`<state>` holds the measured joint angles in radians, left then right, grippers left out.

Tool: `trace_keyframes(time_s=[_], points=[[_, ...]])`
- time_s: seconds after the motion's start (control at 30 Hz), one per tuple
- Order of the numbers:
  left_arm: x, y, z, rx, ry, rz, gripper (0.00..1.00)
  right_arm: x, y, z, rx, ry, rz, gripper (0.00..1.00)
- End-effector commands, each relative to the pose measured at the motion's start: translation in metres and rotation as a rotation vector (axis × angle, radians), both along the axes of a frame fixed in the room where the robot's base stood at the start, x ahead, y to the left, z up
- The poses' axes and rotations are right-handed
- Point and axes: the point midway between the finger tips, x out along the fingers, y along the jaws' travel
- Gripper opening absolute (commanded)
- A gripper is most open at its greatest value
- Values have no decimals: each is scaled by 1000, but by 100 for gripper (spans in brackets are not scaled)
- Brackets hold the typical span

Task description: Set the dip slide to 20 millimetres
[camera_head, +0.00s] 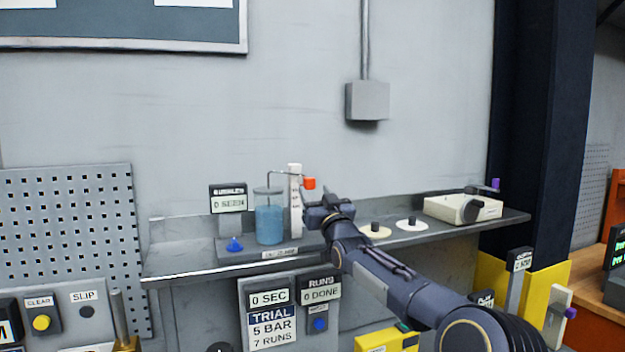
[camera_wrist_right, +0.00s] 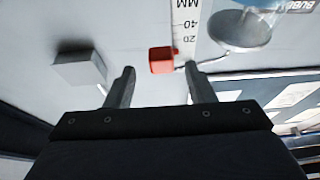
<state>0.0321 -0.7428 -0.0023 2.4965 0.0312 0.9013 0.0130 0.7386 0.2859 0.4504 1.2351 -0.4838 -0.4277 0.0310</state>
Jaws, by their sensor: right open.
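The dip slide has a red-orange knob (camera_head: 309,183) beside the upper part of a white upright millimetre scale (camera_head: 296,215). In the right wrist view the red knob (camera_wrist_right: 161,60) shows near the 20 end of the scale (camera_wrist_right: 187,18), whose figures appear upside down; I cannot tell its exact reading. A thin bent rod runs from the slide over a glass jar (camera_head: 269,222) of blue liquid. My right gripper (camera_head: 325,203) is open, just right of and below the knob. In the wrist view the knob shows between its fingertips (camera_wrist_right: 159,70). My left gripper is out of view.
A blue cone knob (camera_head: 234,244) and a small display (camera_head: 228,198) stand left of the jar. Two round pale discs (camera_head: 411,224) and a white box (camera_head: 462,208) with a dark knob are on the shelf to the right. A grey wall box (camera_head: 367,101) hangs above.

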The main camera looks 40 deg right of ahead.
Motion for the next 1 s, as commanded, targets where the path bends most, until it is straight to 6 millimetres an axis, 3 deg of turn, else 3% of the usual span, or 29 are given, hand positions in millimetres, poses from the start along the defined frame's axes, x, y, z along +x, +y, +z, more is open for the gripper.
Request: trace_keyframes(time_s=[0.03,0.2,0.53,0.9,1.0], points=[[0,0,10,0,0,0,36,8,-2,8,2,-1,1,49],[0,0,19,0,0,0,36,22,-6,12,1,0,1,49],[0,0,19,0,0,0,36,26,-7,11,-1,1,1,49],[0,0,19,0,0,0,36,25,-7,11,0,1,1,1],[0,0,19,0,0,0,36,25,-7,11,0,1,1,0]])
